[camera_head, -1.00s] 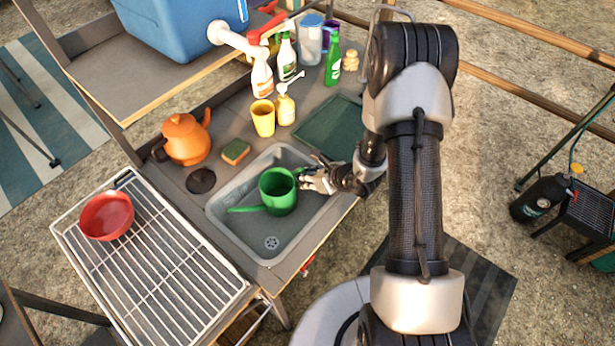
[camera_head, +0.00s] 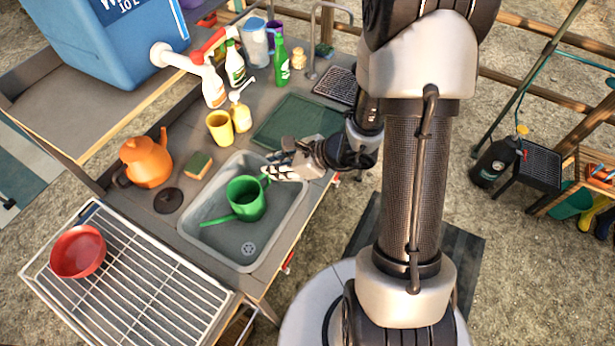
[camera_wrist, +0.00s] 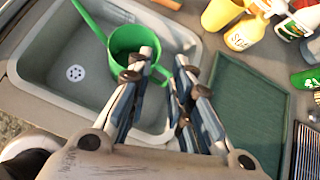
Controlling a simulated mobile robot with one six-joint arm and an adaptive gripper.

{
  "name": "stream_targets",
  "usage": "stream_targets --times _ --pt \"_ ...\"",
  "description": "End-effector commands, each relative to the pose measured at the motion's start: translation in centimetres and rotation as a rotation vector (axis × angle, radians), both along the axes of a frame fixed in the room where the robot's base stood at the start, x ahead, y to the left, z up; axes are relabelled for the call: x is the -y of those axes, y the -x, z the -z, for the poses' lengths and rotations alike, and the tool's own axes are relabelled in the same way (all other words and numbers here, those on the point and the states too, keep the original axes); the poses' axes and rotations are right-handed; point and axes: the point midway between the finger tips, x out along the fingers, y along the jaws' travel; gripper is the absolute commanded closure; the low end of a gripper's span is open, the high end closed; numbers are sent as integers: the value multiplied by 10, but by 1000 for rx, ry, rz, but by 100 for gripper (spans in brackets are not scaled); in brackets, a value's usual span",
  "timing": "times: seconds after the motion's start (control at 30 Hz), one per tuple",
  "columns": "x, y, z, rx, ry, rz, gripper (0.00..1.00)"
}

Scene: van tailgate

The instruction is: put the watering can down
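The green watering can (camera_head: 246,198) is upright inside the grey sink basin (camera_head: 208,236), its spout pointing left. It also shows in the wrist view (camera_wrist: 128,40), with its handle on the side toward me. My gripper (camera_head: 272,172) is at the right of the can, by the handle. In the wrist view my gripper (camera_wrist: 165,68) has its fingers spread apart, with part of the handle showing in the gap between them. The fingers do not look closed on it. The can appears to rest on the basin floor; its underside is hidden.
A white wire rack (camera_head: 150,285) with a red bowl (camera_head: 78,252) lies left of the sink. An orange kettle (camera_head: 146,162), a sponge (camera_head: 198,165) and a dark lid (camera_head: 168,201) stand near it. Behind are a yellow cup (camera_head: 220,127), bottles and a green tray (camera_head: 298,122).

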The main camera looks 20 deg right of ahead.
Motion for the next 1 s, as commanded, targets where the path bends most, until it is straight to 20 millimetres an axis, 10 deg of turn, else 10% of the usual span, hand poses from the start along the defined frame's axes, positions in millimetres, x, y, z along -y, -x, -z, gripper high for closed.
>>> stream_targets --times 0.1,0.37,0.63,1.0 --pt "-45 17 -69 168 124 -339 80" --pt "-91 109 -153 436 499 -1049 80" --pt "-51 188 -196 562 1042 -1633 80" --pt "-1 212 -225 528 1431 -1873 80"
